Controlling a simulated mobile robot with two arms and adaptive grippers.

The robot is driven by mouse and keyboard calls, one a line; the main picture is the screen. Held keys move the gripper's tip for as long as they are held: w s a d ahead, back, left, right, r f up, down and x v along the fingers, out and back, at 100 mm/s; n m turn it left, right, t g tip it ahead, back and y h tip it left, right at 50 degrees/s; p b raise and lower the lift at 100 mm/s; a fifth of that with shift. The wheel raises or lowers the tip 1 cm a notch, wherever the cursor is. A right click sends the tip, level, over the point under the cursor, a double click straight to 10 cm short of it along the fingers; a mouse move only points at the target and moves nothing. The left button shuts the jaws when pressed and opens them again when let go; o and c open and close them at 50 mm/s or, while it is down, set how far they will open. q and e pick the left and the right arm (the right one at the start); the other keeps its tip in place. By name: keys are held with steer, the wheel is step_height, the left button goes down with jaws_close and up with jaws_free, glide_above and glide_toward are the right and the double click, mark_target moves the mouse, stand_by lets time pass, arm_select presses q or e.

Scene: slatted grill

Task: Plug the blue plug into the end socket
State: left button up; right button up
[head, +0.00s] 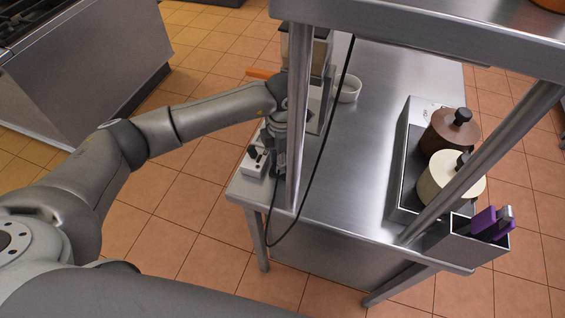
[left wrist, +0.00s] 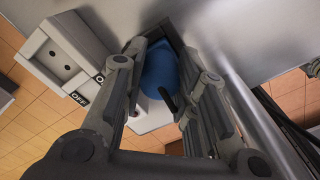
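My left gripper (head: 272,150) is at the near left end of the steel table, right beside a white power strip (head: 254,168). In the left wrist view the fingers (left wrist: 163,50) close in on both sides of the blue plug (left wrist: 158,74). The plug fills the space between them and seems held. The power strip (left wrist: 62,55) shows at the left with an open socket and ON and OFF labels. A white part shows just below the plug, perhaps the strip's end. Whether the plug touches a socket is hidden. My right gripper is out of view.
A black cable (head: 318,160) hangs from above and loops past the table's front edge. A steel post (head: 298,120) stands close to my gripper. A white bowl (head: 348,88) is behind. A tray with two lidded pots (head: 450,130) stands at the right. The table's middle is clear.

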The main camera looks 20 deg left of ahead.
arm_select(q)
steer(key=shift+r, duration=0.15)
steer(key=shift+w+r, duration=0.1)
steer(key=shift+r, duration=0.2)
step_height(320, 180, up, 8)
steer(key=b, duration=0.3)
steer(key=shift+r, duration=0.6)
steer(key=w+a, duration=0.6)
steer(key=a, duration=0.1)
steer(key=shift+a+f, duration=0.15)
steer(key=shift+f, duration=0.15)
steer(key=shift+f+b, duration=1.85)
steer(key=shift+f, duration=0.9)
